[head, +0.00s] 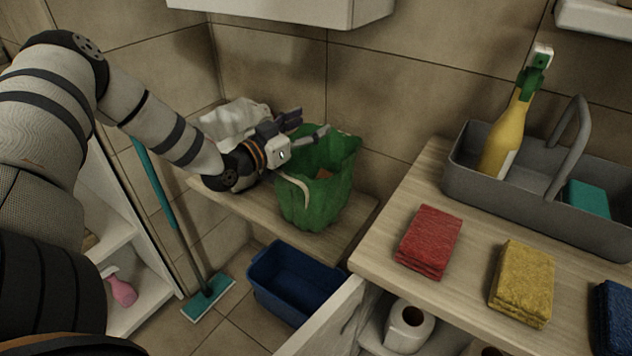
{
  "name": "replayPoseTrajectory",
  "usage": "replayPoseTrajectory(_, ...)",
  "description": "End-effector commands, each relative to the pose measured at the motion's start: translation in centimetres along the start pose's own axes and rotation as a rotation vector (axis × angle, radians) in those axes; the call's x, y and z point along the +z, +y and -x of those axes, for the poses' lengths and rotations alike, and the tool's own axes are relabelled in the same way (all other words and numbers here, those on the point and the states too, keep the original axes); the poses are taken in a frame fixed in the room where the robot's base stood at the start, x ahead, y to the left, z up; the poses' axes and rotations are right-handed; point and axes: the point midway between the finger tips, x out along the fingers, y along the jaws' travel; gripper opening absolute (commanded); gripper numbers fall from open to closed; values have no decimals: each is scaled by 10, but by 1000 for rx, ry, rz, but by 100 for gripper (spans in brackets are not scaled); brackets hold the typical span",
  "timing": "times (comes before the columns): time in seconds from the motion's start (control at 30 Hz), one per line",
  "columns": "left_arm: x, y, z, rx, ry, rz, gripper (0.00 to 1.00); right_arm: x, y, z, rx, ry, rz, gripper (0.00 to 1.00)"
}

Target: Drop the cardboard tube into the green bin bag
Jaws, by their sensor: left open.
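The green bin bag (322,205) stands open on a low wooden shelf, left of the counter. My left gripper (308,128) is open at the bag's left rim, its fingers reaching over the mouth, with nothing seen between them. A small brownish thing (323,174) shows inside the bag's mouth; it may be the cardboard tube, but too little of it shows to be sure. No other loose tube is clearly seen. My right gripper is not in view.
A white bag (236,122) lies behind my left forearm. The wooden shelf (352,218) has bare room right of the green bag. A blue basin (292,283) is on the floor below. Sponges (429,242) and a grey caddy (467,180) occupy the counter.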

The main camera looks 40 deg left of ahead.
Motion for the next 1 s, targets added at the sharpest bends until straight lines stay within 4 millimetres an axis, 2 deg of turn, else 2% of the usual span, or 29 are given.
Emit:
replayPoseTrajectory(0.17,-1,-1,10,-2,1,0,61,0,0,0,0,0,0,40)
replayPoseTrajectory(0.4,-2,1,65,0,5,4,61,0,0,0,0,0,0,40)
replayPoseTrajectory(0.63,0,1,105,3,-1,-1,61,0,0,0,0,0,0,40)
replayPoseTrajectory(0.8,0,0,119,1,1,1,61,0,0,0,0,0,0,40)
replayPoseTrajectory(1.0,0,0,120,0,0,0,61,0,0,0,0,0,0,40)
